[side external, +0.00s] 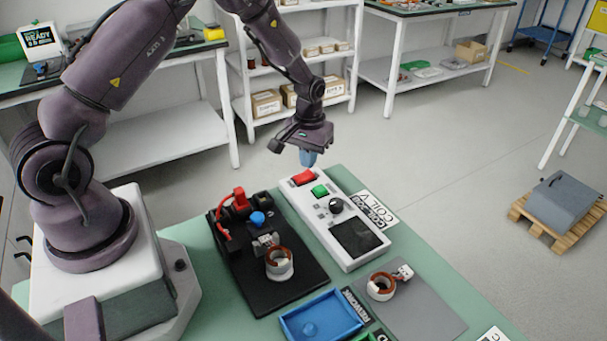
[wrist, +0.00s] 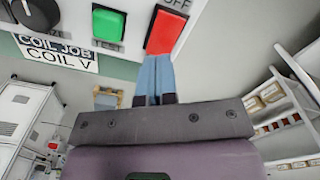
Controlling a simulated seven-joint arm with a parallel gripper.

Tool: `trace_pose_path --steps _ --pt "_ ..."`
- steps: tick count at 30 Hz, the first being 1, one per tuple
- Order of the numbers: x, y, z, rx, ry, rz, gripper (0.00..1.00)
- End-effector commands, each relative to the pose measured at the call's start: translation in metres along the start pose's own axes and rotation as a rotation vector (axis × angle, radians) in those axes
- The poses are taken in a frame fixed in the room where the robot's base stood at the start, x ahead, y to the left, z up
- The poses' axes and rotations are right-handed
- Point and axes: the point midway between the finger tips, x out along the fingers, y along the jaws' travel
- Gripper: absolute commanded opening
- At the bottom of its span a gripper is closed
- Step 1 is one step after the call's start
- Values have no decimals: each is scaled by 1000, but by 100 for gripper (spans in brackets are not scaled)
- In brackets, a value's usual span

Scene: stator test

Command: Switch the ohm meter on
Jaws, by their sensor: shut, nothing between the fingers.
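The ohm meter (side external: 322,222) is a long white box on the green bench, with a red rocker switch (side external: 304,178), a green button (side external: 320,190), a black knob (side external: 336,205) and a dark screen (side external: 358,238). My gripper (side external: 308,164) is shut and empty, its blue fingers pointing down just above the red switch's end of the meter. In the wrist view the red switch (wrist: 166,30) shows beside an "OFF" label, and the closed fingertips (wrist: 157,60) are at its near edge, partly overlapping it. I cannot tell whether they touch it. The green button (wrist: 108,24) is to its left.
A black fixture board (side external: 300,290) with red and blue parts and a copper-wound stator (side external: 279,264) lies left of the meter. Another stator (side external: 381,287) sits on a grey mat (side external: 430,320). A blue tray (side external: 345,317) is at the front. A label card (side external: 378,209) lies right of the meter.

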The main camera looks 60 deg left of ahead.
Motion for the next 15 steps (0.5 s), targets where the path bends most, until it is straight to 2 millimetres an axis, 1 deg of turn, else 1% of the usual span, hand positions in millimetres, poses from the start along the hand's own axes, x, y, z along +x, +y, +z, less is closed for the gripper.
trace_pose_path --steps 15 --pt "8 0 0 0 0 0 0"
